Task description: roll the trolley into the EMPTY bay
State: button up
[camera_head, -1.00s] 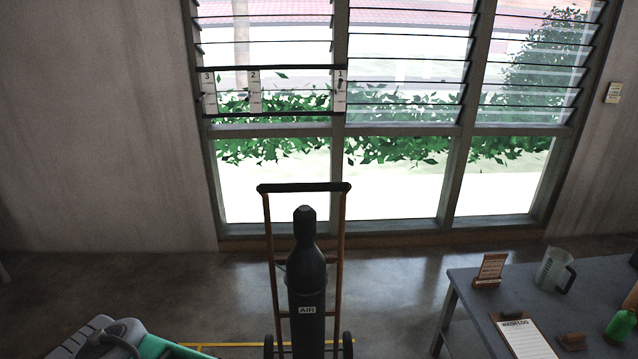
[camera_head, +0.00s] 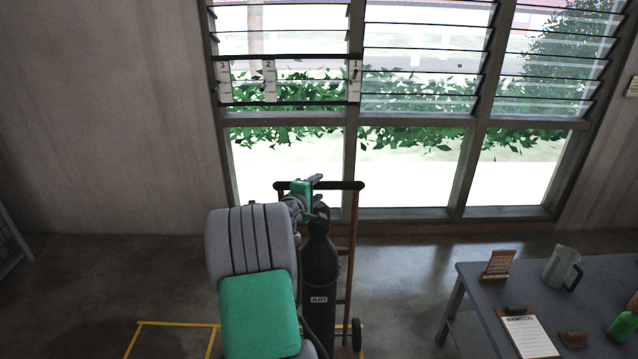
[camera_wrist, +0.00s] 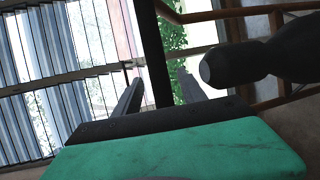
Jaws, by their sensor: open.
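The trolley (camera_head: 349,250) is an upright brown frame with a black handle bar (camera_head: 345,185), two dark wheels low down, and a dark gas cylinder (camera_head: 320,262) labelled AIR. My gripper (camera_head: 312,186) is open at the left part of the handle bar. In the wrist view, the black handle bar (camera_wrist: 153,45) runs between the two spread fingers of my gripper (camera_wrist: 160,80); I cannot tell whether they touch it. The cylinder's top (camera_wrist: 225,65) is right of the fingers. Yellow floor lines (camera_head: 180,324) mark bays at lower left, partly hidden by my arm; no EMPTY sign is readable.
A grey table (camera_head: 480,300) at right holds a clipboard (camera_head: 527,333), a jug (camera_head: 562,268), a small wooden stand (camera_head: 498,265) and a green bottle (camera_head: 620,326). A louvred window (camera_head: 420,110) stands behind. A metal rack (camera_head: 12,240) is at far left. Floor between trolley and table is clear.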

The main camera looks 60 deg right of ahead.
jog(key=shift+w+d+f, duration=0.1)
jog(key=shift+d+f, duration=0.1)
jog(key=shift+d, duration=1)
grip_shut()
jog(key=shift+a+f, duration=0.1)
dwell(0.4)
